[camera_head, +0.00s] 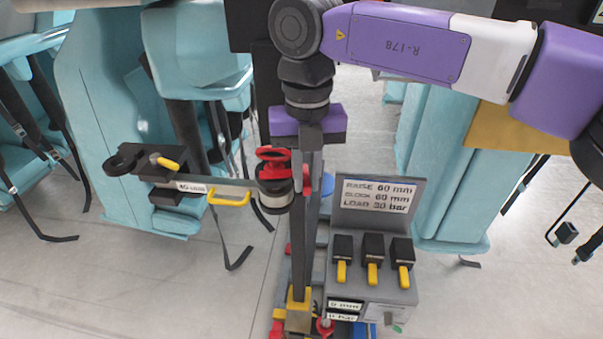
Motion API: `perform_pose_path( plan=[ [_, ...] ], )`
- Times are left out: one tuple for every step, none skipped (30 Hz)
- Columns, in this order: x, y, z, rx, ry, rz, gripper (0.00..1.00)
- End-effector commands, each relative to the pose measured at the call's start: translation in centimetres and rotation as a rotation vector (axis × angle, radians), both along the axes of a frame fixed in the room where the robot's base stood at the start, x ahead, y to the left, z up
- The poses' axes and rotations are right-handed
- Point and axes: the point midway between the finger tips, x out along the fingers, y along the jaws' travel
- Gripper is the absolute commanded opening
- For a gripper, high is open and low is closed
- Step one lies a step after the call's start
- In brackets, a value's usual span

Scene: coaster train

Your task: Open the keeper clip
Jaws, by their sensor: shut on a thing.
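My gripper (307,178) points down at the top of a dark upright post (299,240). Its grey fingers are shut on a small red part (306,183), mostly hidden between them. I cannot tell for certain whether this part is the keeper clip. Just left, a red ring-shaped piece (272,153) sits on a dark round hub (275,195), close beside the fingers. A grey bar (238,186) with a label and a yellow handle (229,200) runs left from the hub to a black block with a yellow lever (165,163).
A grey control box (372,293) with several yellow-tipped levers and a sign (377,195) reading raise, block and load stands right of the post. Teal train seats (110,110) with hanging black straps flank both sides. Grey floor (140,285) is open at the lower left.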

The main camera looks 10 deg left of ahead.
Motion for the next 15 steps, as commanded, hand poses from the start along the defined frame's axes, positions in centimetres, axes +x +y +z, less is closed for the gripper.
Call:
perform_pose_path(
  plan=[
    [0.1,-0.2,0.2,0.0,-0.002,0.036,0.0],
    [0.2,-0.4,0.2,0.0,-0.002,0.063,0.0],
    [0.2,-0.5,0.2,0.001,-0.002,0.097,0.0],
    [0.3,-0.6,0.2,0.001,-0.002,0.123,0.0],
    [0.3,-0.7,0.2,0.0,-0.002,0.149,0.0],
    [0.4,-0.9,0.2,0.0,-0.002,0.182,0.0],
    [0.4,-1.0,0.2,0.0,-0.002,0.206,0.0],
    [0.5,-1.1,0.2,0.0,-0.002,0.231,0.0],
    [0.6,-1.2,0.2,0.0,-0.002,0.261,0.0],
    [0.6,-1.3,0.2,0.0,-0.002,0.284,0.0],
    [0.7,-1.4,0.2,0.001,-0.002,0.305,0.0],
    [0.8,-1.5,0.2,0.001,-0.003,0.332,0.0],
    [0.8,-1.6,0.2,0.001,-0.003,0.351,0.0],
    [0.9,-1.6,0.2,0.001,-0.003,0.37,0.0],
    [0.9,-1.7,0.2,0.001,-0.003,0.393,0.0]
  ],
)
